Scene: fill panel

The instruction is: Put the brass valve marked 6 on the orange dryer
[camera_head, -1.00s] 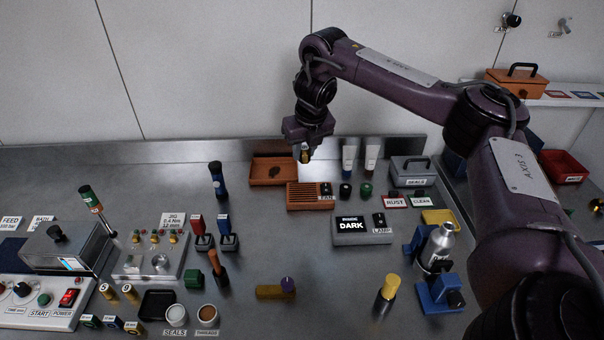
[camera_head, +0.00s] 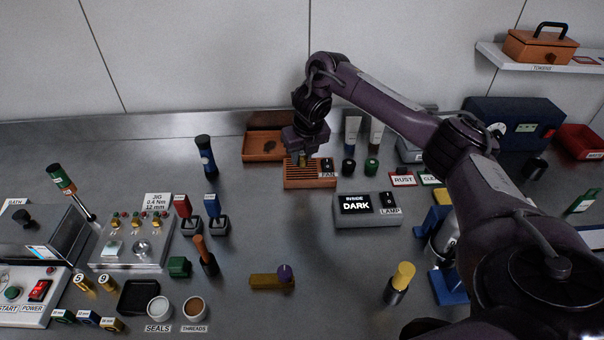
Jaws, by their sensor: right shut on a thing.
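The orange dryer (camera_head: 310,182) is a low slatted box with a FAN switch, standing toward the back middle of the bench. My right gripper (camera_head: 303,154) points down over its left part, shut on a small brass valve (camera_head: 302,160). The valve is mostly hidden by the fingers and its number cannot be read. It is low at the slats; I cannot tell whether it touches them. Two other brass valves, marked 5 (camera_head: 83,284) and 9 (camera_head: 108,284), lie at the left front. My left gripper is not in view.
An orange tray (camera_head: 257,155) sits behind the dryer to the left. Dark and green caps (camera_head: 371,167) stand to its right. A lamp box reading DARK (camera_head: 366,217) is in front to the right. Bare bench lies in front of the dryer.

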